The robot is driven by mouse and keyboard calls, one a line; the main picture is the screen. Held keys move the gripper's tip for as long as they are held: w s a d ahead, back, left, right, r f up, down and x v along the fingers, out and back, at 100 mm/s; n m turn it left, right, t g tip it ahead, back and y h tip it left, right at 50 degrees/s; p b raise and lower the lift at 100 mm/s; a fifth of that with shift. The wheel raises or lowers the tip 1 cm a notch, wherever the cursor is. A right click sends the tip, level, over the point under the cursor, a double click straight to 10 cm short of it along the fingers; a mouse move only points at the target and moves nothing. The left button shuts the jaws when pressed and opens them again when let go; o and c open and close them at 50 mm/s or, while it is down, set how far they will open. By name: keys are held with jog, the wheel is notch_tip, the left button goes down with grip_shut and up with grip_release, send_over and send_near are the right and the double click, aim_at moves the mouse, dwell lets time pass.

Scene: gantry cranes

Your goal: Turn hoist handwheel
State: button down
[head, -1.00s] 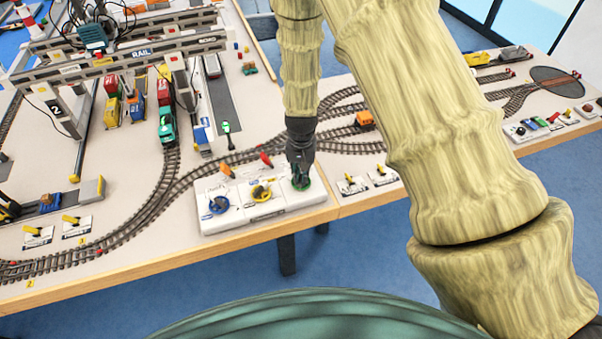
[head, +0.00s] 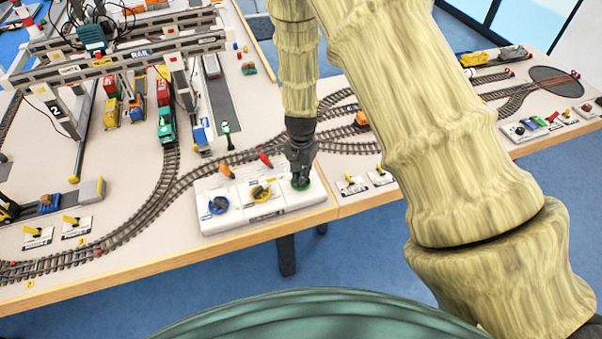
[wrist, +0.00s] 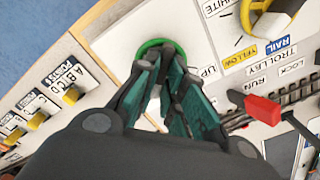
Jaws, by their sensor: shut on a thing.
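The hoist handwheel is a green ring (head: 301,186) at the right end of the white control panel (head: 237,222). In the wrist view the green handwheel (wrist: 160,44) shows at the top, partly covered by the fingers. My gripper (head: 300,178) points down onto it from above, its fingertips at the ring. In the wrist view my gripper (wrist: 168,70) has its dark green fingers close together at the near rim, shut on the handwheel. The exact contact is partly hidden. An "UP" label (wrist: 208,72) is beside the wheel.
A yellow handwheel (head: 261,192) and a blue one (head: 218,205) are on the same panel. A red lever (head: 266,160) and an orange lever (head: 226,171) stand behind them. Tracks curve behind the panel. The gantry crane (head: 130,60) stands at the back left.

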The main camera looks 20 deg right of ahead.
jog(key=c, duration=1.5)
grip_release()
jog(key=shift+r, duration=0.1)
notch_tip(320, 180, up, 12)
jog(key=shift+f, duration=0.1)
